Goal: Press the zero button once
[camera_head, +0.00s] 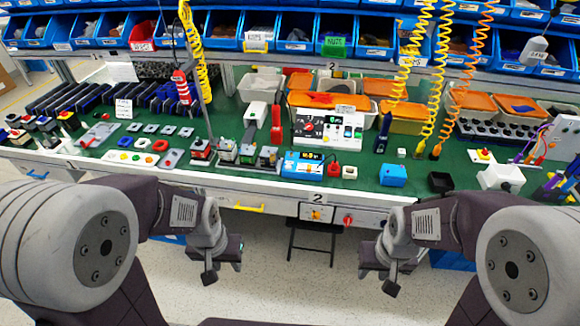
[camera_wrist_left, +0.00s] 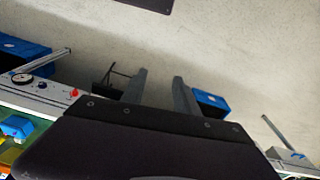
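No button marked zero can be read at this size. A white panel (camera_head: 328,130) with red, black and green controls stands on the green bench. A blue instrument (camera_head: 303,165) with small knobs lies in front of it, near the bench edge. My left gripper (camera_head: 222,266) hangs in front of the bench, below its top, apart from everything. Its two fingers stand apart with nothing between them in the left wrist view (camera_wrist_left: 158,84). My right gripper (camera_head: 377,278) hangs in front of the bench to the right, its fingers apart and empty.
The green bench top (camera_head: 388,160) carries several loose switches and buttons, a blue box (camera_head: 393,175) and a black box (camera_head: 440,182). Coiled yellow cables (camera_head: 446,75) hang above it. A red knob (camera_head: 348,220) sits on the bench front. A dark stool (camera_head: 313,240) stands below.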

